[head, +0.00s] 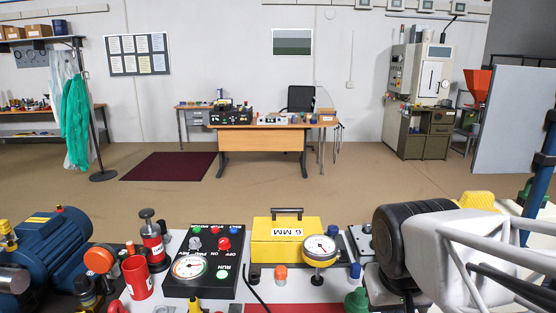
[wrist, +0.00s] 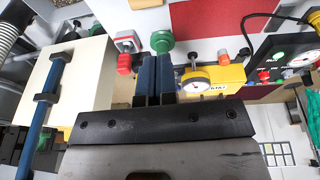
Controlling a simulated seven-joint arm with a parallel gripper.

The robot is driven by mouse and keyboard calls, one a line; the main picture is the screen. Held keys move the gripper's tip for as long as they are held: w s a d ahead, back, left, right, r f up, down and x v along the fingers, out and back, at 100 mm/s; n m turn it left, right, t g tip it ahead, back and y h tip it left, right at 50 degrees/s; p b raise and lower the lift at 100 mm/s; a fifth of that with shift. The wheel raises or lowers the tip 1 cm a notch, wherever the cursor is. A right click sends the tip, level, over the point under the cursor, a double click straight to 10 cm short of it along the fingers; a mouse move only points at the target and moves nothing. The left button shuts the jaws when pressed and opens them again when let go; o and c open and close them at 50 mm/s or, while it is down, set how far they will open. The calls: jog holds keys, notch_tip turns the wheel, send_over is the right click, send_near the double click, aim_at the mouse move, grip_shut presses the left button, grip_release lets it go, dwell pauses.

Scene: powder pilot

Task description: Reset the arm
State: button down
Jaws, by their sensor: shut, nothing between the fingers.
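My gripper (wrist: 156,80) shows in the wrist view with its two dark blue-black fingers side by side, closed together with nothing between them. The fingers point toward the bench top, near a green knob (wrist: 162,41) and a red-and-grey button box (wrist: 126,42). In the head view my arm (head: 445,250), grey and white with a large black joint, fills the lower right. The fingers cannot be made out in the head view.
A yellow box labelled 6 MM (head: 285,251) with a dial gauge (head: 319,248) stands mid-bench. A cream block (wrist: 85,65) with a blue bar stands beside my fingers.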

jog(key=shift+s+f+y, duration=0.15)
jog(key=shift+s+f, duration=0.15)
jog(key=shift+s, duration=0.55)
jog(key=shift+s+f+y, duration=0.15)
jog(key=shift+s+f, duration=0.1)
jog(key=shift+s, duration=0.6)
dwell(3.5)
